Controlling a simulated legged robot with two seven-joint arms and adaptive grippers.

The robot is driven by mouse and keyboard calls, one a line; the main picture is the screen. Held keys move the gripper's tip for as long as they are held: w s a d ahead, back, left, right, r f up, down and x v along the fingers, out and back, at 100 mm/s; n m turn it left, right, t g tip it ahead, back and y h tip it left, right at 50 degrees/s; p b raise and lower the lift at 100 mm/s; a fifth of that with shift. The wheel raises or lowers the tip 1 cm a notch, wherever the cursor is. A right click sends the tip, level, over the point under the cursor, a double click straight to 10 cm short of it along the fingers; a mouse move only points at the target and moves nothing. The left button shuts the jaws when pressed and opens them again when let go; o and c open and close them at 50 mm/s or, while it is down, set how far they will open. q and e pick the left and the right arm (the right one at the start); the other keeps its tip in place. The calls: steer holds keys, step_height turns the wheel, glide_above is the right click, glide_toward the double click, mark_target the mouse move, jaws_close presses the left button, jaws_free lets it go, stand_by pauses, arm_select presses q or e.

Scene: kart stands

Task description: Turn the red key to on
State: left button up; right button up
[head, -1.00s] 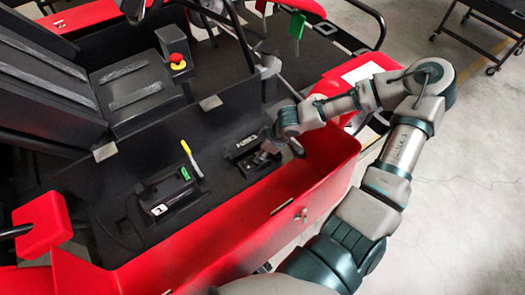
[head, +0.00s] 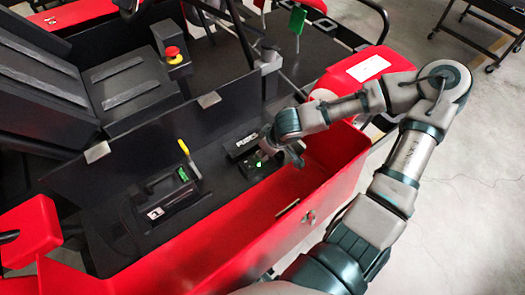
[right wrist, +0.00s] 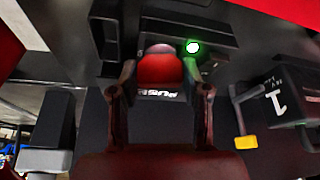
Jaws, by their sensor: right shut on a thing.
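The red key (right wrist: 160,70) sits between the fingers of my right gripper (right wrist: 160,80) in the right wrist view. The gripper is shut on it, one finger on each side. A lit green lamp (right wrist: 193,46) is beside the key on a black panel box (right wrist: 180,22). In the head view my right gripper (head: 291,157) is over this box inside the red bin, and the lamp (head: 259,163) glows green beside it. The key is hidden by the gripper there. My left gripper is not in view.
A second black unit (head: 168,197) with a yellow lever (head: 184,147) is left of the gripper; the lever also shows in the right wrist view (right wrist: 246,142). The red bin wall (head: 250,235) stands in front. A red emergency button (head: 172,52) is behind.

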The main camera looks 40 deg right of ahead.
steer(key=shift+m+h+b, duration=0.5)
steer(key=shift+m+b, duration=0.35)
steer(key=shift+m, duration=0.15)
steer(key=o, duration=1.2)
steer(key=v, duration=1.1)
steer(key=shift+r, duration=0.35)
steer(key=shift+d, duration=0.1)
